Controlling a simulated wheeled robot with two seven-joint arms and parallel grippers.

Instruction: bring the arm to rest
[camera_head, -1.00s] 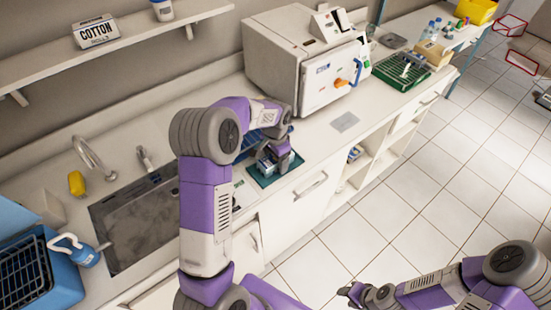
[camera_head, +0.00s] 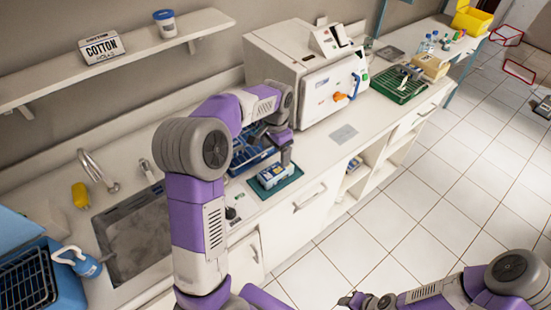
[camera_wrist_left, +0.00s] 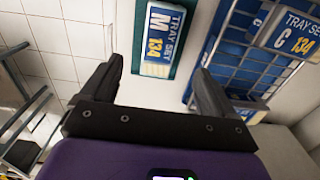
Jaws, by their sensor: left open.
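My left gripper (camera_head: 277,148) is over the counter, above and just behind a small blue-and-white box on a green mat (camera_head: 292,187). In the left wrist view the left gripper (camera_wrist_left: 158,85) has its two black fingers wide apart with nothing between them. The box (camera_wrist_left: 163,40) reads "TRAY SET M 134" and lies beyond the fingertips, apart from them. It also shows in the head view (camera_head: 272,176). My right gripper (camera_head: 352,300) is low at the bottom right, over the floor; its fingers are too small to judge.
A blue wire rack (camera_head: 243,158) stands behind the mat, holding a "TRAY SET C 134" box (camera_wrist_left: 288,33). A white sterilizer (camera_head: 300,70) is to the right. A sink (camera_head: 135,235), faucet (camera_head: 95,170) and blue jug (camera_head: 85,263) are left. A shelf (camera_head: 120,65) hangs above.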

